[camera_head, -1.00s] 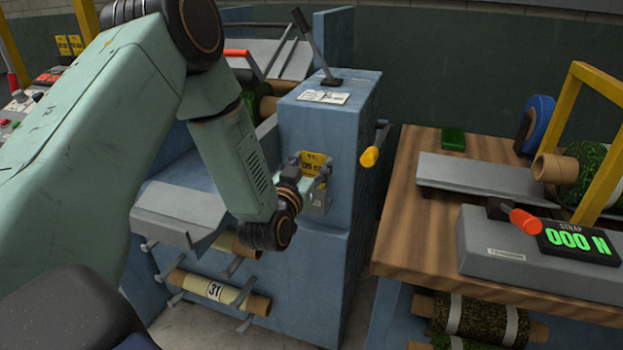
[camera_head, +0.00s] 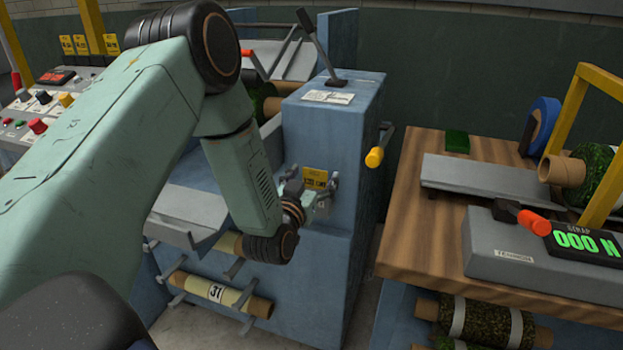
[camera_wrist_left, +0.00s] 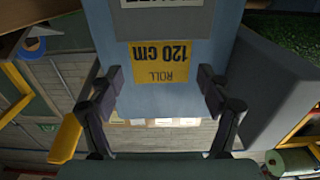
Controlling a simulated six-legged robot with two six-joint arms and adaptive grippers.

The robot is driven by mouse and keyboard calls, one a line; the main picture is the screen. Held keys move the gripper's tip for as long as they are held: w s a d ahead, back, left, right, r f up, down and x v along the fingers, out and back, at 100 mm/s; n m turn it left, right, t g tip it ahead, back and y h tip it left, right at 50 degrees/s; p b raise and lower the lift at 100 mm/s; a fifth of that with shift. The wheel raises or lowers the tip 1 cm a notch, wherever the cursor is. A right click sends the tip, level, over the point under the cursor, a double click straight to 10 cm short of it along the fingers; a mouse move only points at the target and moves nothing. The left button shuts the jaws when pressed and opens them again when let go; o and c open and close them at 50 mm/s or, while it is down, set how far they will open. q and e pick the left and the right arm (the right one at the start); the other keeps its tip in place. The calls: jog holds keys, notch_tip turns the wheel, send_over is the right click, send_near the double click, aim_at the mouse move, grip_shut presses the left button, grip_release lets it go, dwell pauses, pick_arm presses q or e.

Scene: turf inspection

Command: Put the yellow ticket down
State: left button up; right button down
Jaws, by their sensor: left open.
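The yellow ticket (camera_head: 315,178) is against the front face of the blue machine cabinet (camera_head: 318,135). In the left wrist view the ticket (camera_wrist_left: 160,64) appears upside down and reads "ROLL 120 cm". My left gripper (camera_head: 312,187) is in front of it. Its fingers are open, one on each side of the ticket; in the left wrist view the gripper (camera_wrist_left: 160,80) shows a clear gap between each fingertip and the ticket. What fixes the ticket to the face cannot be seen. My right gripper is not in view.
A lever (camera_head: 318,45) stands on the cabinet top, and a yellow-handled crank (camera_head: 375,156) juts from its right side. A roll marked 31 (camera_head: 215,291) lies on brackets below my arm. A wooden bench (camera_head: 408,235) is at right. More yellow tickets (camera_head: 67,45) hang at back left.

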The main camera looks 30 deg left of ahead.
pick_arm(q)
jog(key=shift+s+a, duration=0.1)
jog(key=shift+s, duration=0.25)
jog(key=p+v, duration=0.1)
jog(key=v, duration=1)
jog(key=shift+s, duration=0.2)
